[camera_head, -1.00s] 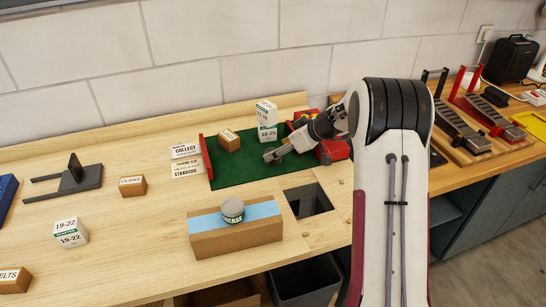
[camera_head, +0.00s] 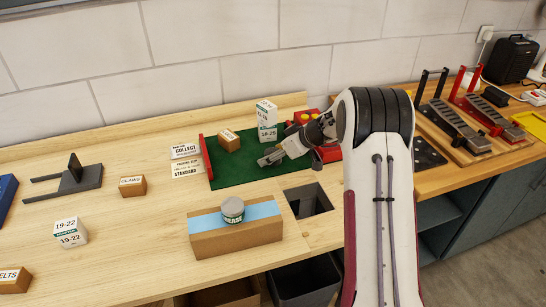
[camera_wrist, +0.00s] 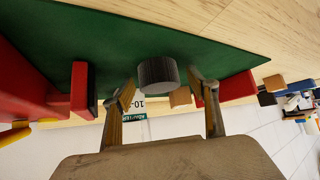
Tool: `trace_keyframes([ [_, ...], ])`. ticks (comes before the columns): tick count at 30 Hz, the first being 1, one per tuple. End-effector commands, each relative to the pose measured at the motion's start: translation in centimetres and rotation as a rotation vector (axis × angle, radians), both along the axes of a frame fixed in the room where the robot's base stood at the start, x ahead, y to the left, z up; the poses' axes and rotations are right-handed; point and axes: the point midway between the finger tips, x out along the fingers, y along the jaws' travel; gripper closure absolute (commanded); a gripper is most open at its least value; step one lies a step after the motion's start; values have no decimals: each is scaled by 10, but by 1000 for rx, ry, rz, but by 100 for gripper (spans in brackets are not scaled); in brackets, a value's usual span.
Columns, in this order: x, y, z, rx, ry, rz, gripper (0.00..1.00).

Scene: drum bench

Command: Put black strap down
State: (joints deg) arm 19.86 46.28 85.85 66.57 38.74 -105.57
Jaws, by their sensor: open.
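A dark grey ribbed roll, apparently the black strap (camera_wrist: 157,71), shows in the wrist view against the green mat (camera_wrist: 215,60). It lies between my two open fingertips, with a visible gap on each side. My gripper (camera_head: 268,159) is low over the right half of the green mat (camera_head: 230,172) in the head view, jaws pointing left. My gripper (camera_wrist: 163,84) shows both fingers spread in the wrist view.
A brown box (camera_head: 229,141) and stacked white boxes (camera_head: 267,120) stand near the mat's back edge. A red bar (camera_head: 206,157) edges its left side; red blocks (camera_head: 327,152) are at its right. In front are a square opening (camera_head: 308,201) and a grey tin (camera_head: 233,209) on a cardboard box.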

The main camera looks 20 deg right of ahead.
Motion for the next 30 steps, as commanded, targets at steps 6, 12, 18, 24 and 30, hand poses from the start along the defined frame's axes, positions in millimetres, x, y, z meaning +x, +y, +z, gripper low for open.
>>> trace_keyframes([
  [6, 0, 0, 0, 0, 0, 0, 83],
  [12, 0, 0, 0, 0, 0, 0, 87],
  [18, 0, 0, 4, -1, -2, 0, 87],
  [24, 1, 0, 19, -2, -4, 1, 87],
  [30, 1, 0, 47, -1, -4, 1, 87],
])
